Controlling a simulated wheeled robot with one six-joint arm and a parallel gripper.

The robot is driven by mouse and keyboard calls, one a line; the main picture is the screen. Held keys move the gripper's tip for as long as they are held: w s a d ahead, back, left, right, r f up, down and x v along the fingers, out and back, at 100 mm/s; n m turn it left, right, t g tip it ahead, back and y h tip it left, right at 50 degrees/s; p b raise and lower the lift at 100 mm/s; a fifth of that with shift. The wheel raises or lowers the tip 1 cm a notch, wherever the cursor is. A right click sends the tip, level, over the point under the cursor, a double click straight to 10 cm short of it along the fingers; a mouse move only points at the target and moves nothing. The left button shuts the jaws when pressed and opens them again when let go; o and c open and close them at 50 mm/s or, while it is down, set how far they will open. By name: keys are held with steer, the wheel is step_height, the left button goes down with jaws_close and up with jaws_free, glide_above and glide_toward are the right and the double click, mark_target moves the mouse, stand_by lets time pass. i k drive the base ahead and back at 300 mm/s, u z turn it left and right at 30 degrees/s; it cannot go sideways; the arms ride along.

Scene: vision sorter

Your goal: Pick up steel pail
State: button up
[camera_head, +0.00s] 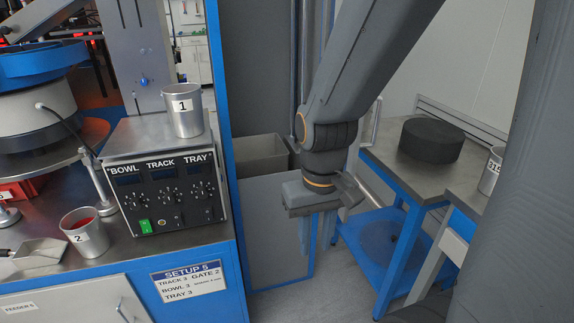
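A steel pail labelled 1 (184,117) stands upright on top of the control box at left centre. A second steel pail labelled 2 (88,240), with red contents, stands on the bench at lower left. A partly hidden metal container with a label (490,178) stands on the table at the right edge. My gripper (317,240) hangs pointing down at the centre, right of both numbered pails and apart from them. Its two fingers show a gap with nothing between them.
The control box (165,193) has several knobs and a green switch. A metal scoop (36,253) lies by pail 2. A blue machine post (222,90) stands between the box and my arm. A grey bin (262,157) is behind my gripper. A dark round block (431,139) sits on the right table.

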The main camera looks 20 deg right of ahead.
mark_target(88, 234)
steer(key=u, duration=1.35)
